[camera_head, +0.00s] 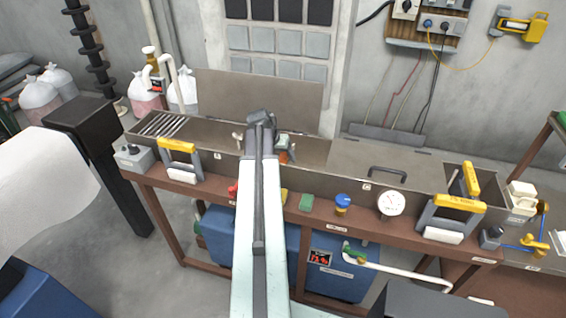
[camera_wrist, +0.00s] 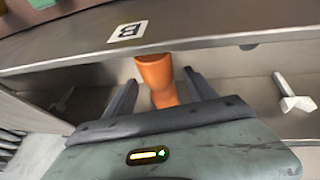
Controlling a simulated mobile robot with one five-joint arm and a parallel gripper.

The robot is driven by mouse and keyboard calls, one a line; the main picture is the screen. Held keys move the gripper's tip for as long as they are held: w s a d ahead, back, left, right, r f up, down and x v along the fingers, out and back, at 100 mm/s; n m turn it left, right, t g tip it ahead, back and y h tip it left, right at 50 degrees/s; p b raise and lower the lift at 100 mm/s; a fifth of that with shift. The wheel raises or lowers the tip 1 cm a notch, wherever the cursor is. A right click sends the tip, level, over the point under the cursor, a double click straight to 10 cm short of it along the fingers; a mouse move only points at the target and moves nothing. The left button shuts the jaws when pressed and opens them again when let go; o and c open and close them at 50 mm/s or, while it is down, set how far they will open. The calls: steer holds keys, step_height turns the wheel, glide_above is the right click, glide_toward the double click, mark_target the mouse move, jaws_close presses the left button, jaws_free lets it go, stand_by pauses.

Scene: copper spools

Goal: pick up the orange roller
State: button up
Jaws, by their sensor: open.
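The orange roller (camera_wrist: 157,72) shows in the wrist view inside a grey metal trough, between the two fingers of my gripper (camera_wrist: 161,78). The fingers are open, one on each side of it, with a visible gap to each. Its lower end is hidden behind my gripper body. In the head view a small orange part of the roller (camera_head: 283,157) shows just right of the end of my arm, in the long bench trough (camera_head: 225,160). My fingers are hard to make out there.
A light grey T-shaped metal piece (camera_wrist: 294,99) lies to the right in the trough. The trough wall carries a label marked B (camera_wrist: 128,31). A raised lid (camera_head: 260,98) stands behind, and a closed cover (camera_head: 380,165) lies to the right. Yellow-handled frames (camera_head: 180,155) stand along the bench.

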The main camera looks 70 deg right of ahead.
steer(key=shift+r, duration=0.1)
jaws_close()
steer(key=shift+r, duration=0.1)
step_height(320, 180, up, 28)
steer(key=p, duration=2.8)
